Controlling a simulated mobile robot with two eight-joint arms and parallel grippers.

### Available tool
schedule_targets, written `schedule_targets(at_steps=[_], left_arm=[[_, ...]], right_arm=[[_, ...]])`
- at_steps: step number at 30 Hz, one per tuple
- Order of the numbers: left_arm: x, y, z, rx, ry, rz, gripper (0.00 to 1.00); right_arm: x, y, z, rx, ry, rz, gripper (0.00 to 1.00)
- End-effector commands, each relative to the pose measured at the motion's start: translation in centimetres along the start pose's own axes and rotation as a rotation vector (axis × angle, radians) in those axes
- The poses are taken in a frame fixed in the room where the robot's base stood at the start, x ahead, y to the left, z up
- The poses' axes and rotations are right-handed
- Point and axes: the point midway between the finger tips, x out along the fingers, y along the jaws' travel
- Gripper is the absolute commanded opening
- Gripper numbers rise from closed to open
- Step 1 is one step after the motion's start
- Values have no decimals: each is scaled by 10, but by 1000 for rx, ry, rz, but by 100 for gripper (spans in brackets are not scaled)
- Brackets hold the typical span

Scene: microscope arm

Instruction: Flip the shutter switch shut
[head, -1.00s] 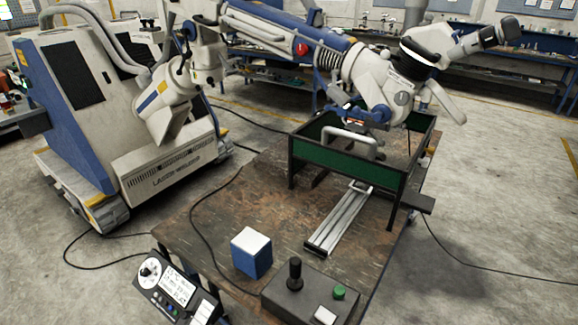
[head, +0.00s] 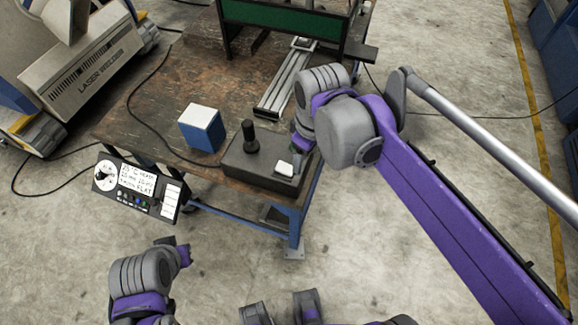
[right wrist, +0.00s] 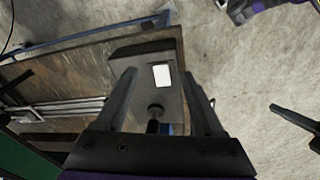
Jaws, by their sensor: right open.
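A dark grey control box (head: 245,163) sits at the table's near right corner. It bears a black joystick (head: 250,137) and a white square switch (head: 284,169); I cannot tell from its look whether this is the shutter switch. My right gripper (head: 301,150) is over the box's right end, beside the white switch, and hides the green button there. In the right wrist view the open, empty fingers (right wrist: 160,76) straddle the box, with the white switch (right wrist: 162,76) between them in the picture. My left arm (head: 140,280) is low at left, away from the table; its jaws are unclear.
A blue box with a white top (head: 203,128) stands left of the control box. A panel with a dial and white keys (head: 137,189) hangs off the table's near left edge. A metal rail (head: 285,80) and a green-walled frame (head: 285,22) lie behind. Cables cross the table.

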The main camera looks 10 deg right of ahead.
Motion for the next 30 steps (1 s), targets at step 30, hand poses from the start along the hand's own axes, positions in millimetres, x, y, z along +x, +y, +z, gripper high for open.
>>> schedule_targets(at_steps=[30], left_arm=[[18,0,14,0,-9,0,0]], right_arm=[[91,1,-32,-283,-101,-89,70]])
